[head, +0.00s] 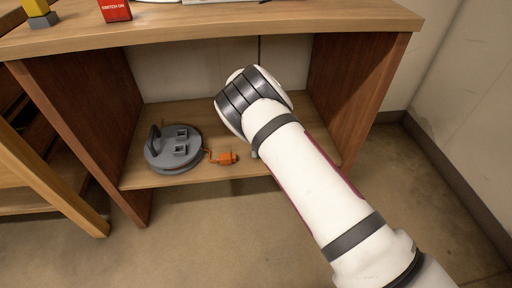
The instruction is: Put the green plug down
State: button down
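My white and grey arm reaches from the lower right into the open shelf space of a wooden bench. Its rounded end joint hides my gripper, so I cannot see the fingers or what they hold. A small pale greenish bit (254,154) shows at the left edge of my arm, just above the lower shelf. It may be part of the green plug, but most of it is hidden and I cannot tell whether it is held or resting.
On the lower shelf (215,178) lies a grey round device (173,150) with sockets and a handle. An orange plug (227,158) lies right of it. The wooden top (210,22) carries a red "switch on" box (115,10) and a yellow-grey object (38,14). Side panels bound the shelf.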

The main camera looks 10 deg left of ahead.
jog(key=c, duration=1.2)
grip_release()
jog(key=shift+f, duration=0.1)
jog(key=shift+c, duration=0.2)
notch_tip(320, 180, up, 9)
jog(key=p, duration=0.4)
jog(key=shift+f, duration=0.15)
